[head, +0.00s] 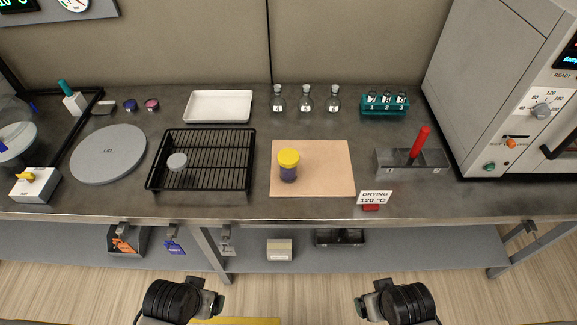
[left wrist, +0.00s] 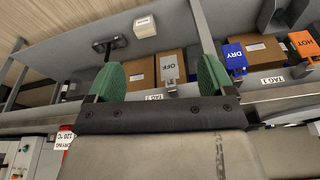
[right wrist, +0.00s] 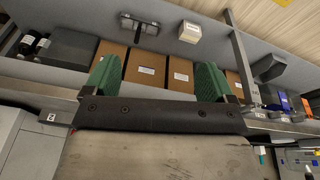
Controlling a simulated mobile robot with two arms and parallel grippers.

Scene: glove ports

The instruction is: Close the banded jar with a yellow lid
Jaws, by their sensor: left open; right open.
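A purple jar (head: 289,174) stands upright on a tan mat (head: 325,182) at the middle of the bench. A yellow lid (head: 288,156) sits on top of it; I cannot tell whether it is fastened, and no band is clear at this size. My left gripper (left wrist: 160,70) is open and empty, its green fingers apart. My right gripper (right wrist: 157,72) is also open and empty. In the head view both hands are low, in front of the bench and well away from the jar. The wrist views do not show the jar.
A black wire rack (head: 215,190) with a small grey-white round piece (head: 177,161) stands left of the mat. A white tray (head: 218,106), stoppered bottles (head: 306,99) and a teal rack (head: 385,112) are behind. A metal holder (head: 430,162) with a red-handled tool and a large oven (head: 492,80) are right.

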